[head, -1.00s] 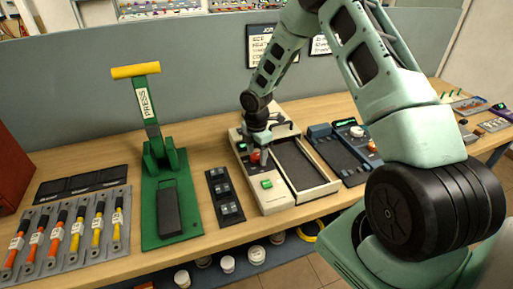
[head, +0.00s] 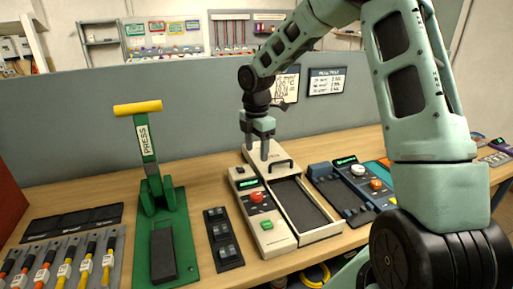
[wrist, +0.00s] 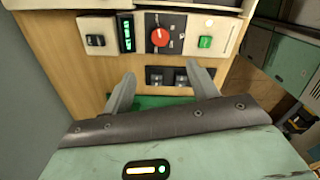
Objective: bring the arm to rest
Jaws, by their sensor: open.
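My gripper (head: 257,152) is open and empty in the head view. It hangs above the cream tester box, with its fingers pointing down. In the wrist view its two fingers (wrist: 163,92) are spread apart with nothing between them. The cream tester box (head: 282,240) has a red knob (head: 257,197), a green button (head: 266,225), a small lit display and an open dark tray. The red knob (wrist: 160,37) and the green button (wrist: 205,42) also show in the wrist view, beyond the fingertips and apart from them.
A green press (head: 161,215) with a yellow handle stands left of a black switch panel (head: 223,240). Several coloured tools lie in a rack (head: 40,270) at front left. A blue device (head: 340,190) stands right of the box. A grey partition (head: 100,120) runs behind the bench.

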